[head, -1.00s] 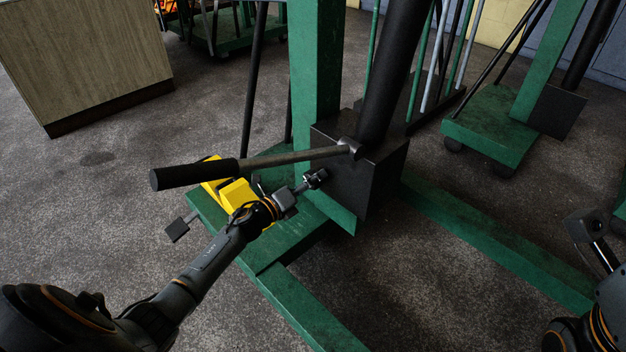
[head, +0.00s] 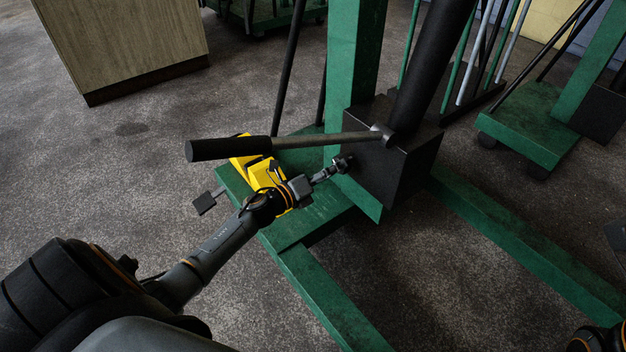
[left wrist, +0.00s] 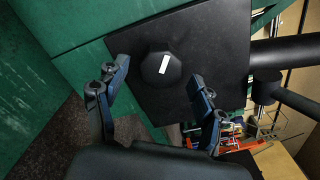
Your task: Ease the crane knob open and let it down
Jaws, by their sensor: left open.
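The crane's black pump block (head: 385,150) stands at the foot of the green post, with the black ram rising from it. In the left wrist view the black knob (left wrist: 161,68), round with a white mark, sits on the block's face (left wrist: 200,45). My left gripper (left wrist: 158,95) is open, with one finger on each side below the knob and apart from it. In the head view my left gripper (head: 344,164) is just in front of the block, under the pump handle (head: 290,143); the knob is hidden there. Of my right arm only a piece shows at the lower right corner.
The long pump handle passes just above my left gripper. Yellow parts (head: 262,172) sit on the green base (head: 310,215) behind my wrist. Green legs (head: 520,240) run along the floor. A wooden cabinet (head: 130,40) stands at the back left.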

